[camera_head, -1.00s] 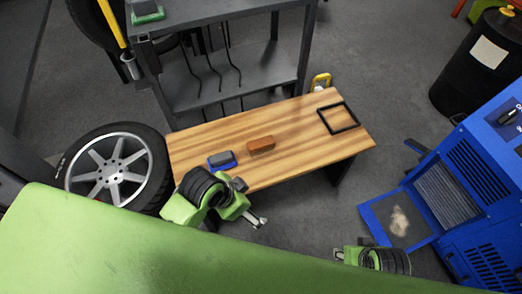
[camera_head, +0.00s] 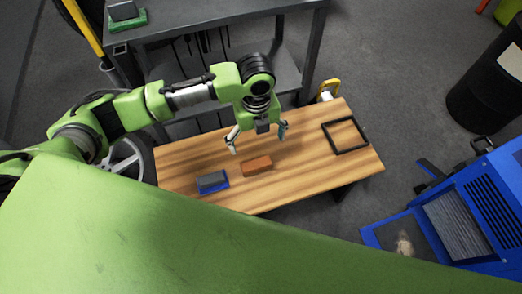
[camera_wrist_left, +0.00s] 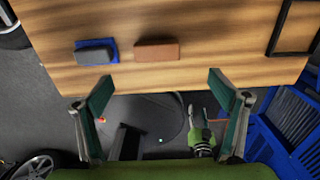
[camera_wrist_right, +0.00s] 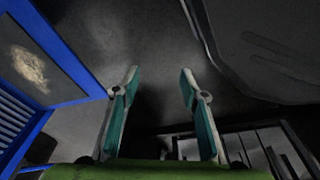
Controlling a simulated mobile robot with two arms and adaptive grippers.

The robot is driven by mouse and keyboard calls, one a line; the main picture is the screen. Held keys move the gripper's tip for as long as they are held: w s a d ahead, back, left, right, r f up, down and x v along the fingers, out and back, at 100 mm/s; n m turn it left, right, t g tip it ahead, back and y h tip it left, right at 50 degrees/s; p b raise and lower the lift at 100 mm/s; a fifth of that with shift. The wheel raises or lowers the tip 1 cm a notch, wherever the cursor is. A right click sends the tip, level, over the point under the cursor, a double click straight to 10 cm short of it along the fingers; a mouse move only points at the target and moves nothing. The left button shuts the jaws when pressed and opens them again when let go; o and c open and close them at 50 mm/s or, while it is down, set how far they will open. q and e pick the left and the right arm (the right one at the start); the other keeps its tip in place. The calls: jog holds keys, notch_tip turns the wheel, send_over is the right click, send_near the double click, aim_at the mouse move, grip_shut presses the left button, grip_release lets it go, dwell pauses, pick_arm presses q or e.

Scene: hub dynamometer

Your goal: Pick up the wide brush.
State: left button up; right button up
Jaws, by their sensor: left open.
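A brush-like block with a blue base and dark grey top (camera_head: 213,182) lies on the wooden bench (camera_head: 300,165), near its front left; it also shows in the left wrist view (camera_wrist_left: 96,52). A similar block with a green base and dark grey top (camera_head: 125,14) sits on the grey table behind. I cannot tell for sure which is the wide brush. My left gripper (camera_head: 257,138) is open and empty above the bench, behind the orange-brown block; it also shows in the left wrist view (camera_wrist_left: 160,85). My right gripper (camera_wrist_right: 159,75) is open and empty, over the floor.
An orange-brown block (camera_head: 257,165) lies right of the blue-based block. A black square frame (camera_head: 345,150) lies at the bench's right end. The grey table (camera_head: 200,32) stands behind the bench. A blue machine (camera_head: 481,215) stands at the right.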

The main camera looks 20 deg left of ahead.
pick_arm(q)
jog(key=b, duration=0.2)
send_over(256, 163)
notch_tip(256, 163, down, 7)
jog(key=shift+d+f, duration=0.1)
jog(key=shift+d, duration=0.05)
jog(key=f+b, duration=0.1)
jog(key=f, duration=0.4)
jog(key=shift+a+f, duration=0.2)
jog(key=shift+f, duration=0.3)
jog(key=c, duration=1.2)
pick_arm(e)
jog(key=w+r+t, duration=0.1)
jog(key=w+r, duration=0.3)
jog(key=r, duration=0.7)
jog(key=shift+a, duration=0.25)
